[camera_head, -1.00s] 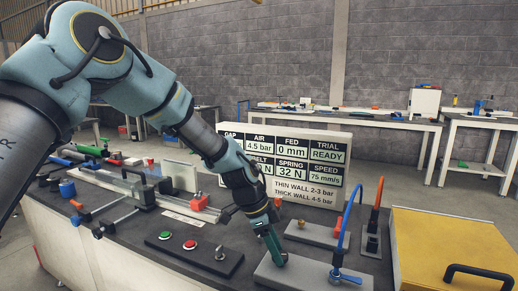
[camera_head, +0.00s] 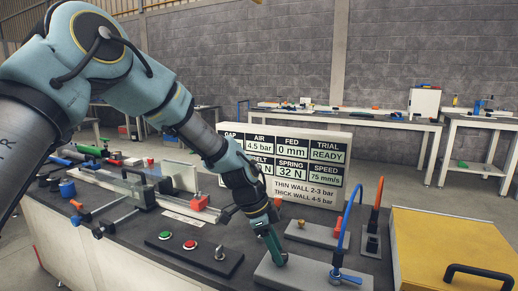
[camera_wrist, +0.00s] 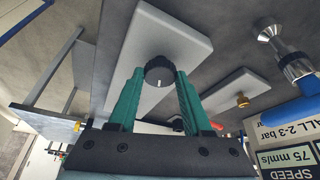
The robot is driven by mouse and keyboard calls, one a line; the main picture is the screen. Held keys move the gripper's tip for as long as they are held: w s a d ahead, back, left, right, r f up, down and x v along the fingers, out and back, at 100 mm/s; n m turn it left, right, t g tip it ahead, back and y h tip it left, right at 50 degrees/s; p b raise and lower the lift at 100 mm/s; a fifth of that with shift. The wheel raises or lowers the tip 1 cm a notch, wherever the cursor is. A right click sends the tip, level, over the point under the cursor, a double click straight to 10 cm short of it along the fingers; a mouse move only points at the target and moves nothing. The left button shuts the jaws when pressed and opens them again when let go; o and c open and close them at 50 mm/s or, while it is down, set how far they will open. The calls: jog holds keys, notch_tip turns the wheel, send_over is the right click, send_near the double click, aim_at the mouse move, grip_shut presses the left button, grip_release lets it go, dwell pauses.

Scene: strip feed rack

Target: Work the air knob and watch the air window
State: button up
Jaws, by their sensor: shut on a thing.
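The air knob (camera_wrist: 159,70) is a round black knob with a white mark, on a light grey plate (camera_wrist: 185,36) in the wrist view. The mark points down in that picture. My gripper (camera_head: 281,261) is shut on the knob, one green finger on each side of it. In the head view the fingers reach down to the plate's left part and hide the knob. The air window (camera_head: 259,145) on the white display board reads 4.5 bar.
Other windows read FED 0 mm, TRIAL READY, SPRING 32 N and SPEED 75 mm/s; my arm covers part of the board. A blue hose fitting (camera_head: 343,276) stands right of my gripper. A yellow case (camera_head: 440,235) is further right. Push buttons (camera_head: 190,245) lie left.

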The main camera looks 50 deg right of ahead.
jog(key=o, duration=0.9)
jog(key=shift+c, duration=0.2)
jog(key=shift+r+p, duration=1.8)
jog(key=shift+r, duration=1.2)
jog(key=shift+o, duration=0.3)
jog(key=shift+o, duration=1.3)
